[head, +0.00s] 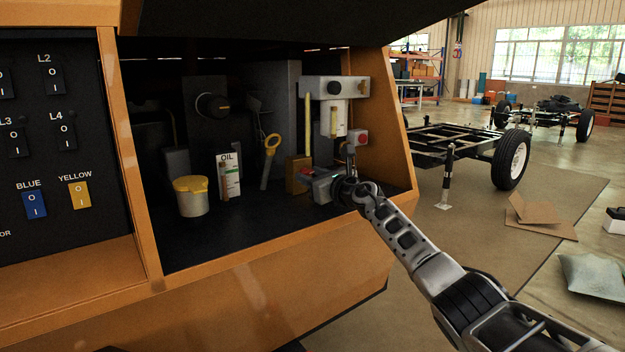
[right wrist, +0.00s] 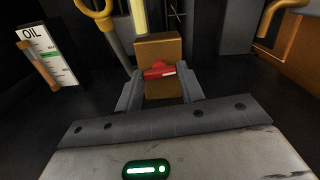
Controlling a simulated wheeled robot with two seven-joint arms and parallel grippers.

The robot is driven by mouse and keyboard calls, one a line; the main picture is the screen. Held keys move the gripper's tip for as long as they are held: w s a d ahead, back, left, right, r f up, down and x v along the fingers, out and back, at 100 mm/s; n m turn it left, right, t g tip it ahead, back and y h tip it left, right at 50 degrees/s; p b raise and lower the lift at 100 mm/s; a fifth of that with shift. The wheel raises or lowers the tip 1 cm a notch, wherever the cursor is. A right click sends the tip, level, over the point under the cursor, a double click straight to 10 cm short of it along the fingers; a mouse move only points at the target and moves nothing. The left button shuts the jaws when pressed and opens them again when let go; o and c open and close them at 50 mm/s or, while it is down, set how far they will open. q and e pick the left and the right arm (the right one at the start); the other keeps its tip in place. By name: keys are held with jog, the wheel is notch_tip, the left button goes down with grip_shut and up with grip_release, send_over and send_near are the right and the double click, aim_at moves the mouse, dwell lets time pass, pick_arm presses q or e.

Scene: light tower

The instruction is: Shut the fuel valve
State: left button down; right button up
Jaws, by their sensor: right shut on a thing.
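The fuel valve is a brass-coloured block (head: 297,176) with a small red handle (head: 307,173), at the right side inside the open orange compartment. In the right wrist view the block (right wrist: 160,50) stands straight ahead and the red handle (right wrist: 158,72) lies across its front, between my fingertips. My right gripper (head: 314,180) reaches in from the right; its fingers (right wrist: 159,84) are shut on the red handle. The fingers partly hide the handle and the lower block. My left gripper is not in view.
A grey filter unit (head: 334,88) hangs above my right gripper, with a red button box (head: 358,137) below it. A yellow dipstick ring (head: 271,143), an OIL gauge (head: 228,174) and a yellow-capped can (head: 191,196) stand to the left. The orange side panel (head: 397,140) is close on the right.

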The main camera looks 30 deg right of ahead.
jog(key=shift+f+n+b, duration=0.1)
jog(key=shift+n+b, duration=0.7)
jog(key=shift+n, duration=0.4)
jog(key=shift+n+b, duration=0.6)
jog(key=shift+n, duration=0.3)
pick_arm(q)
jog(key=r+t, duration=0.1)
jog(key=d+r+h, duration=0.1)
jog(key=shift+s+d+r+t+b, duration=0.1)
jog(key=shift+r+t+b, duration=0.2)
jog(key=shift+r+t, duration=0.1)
pick_arm(e)
jog(key=shift+n, duration=0.6)
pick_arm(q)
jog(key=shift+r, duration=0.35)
pick_arm(e)
jog(key=o, duration=1)
jog(key=shift+s, duration=0.1)
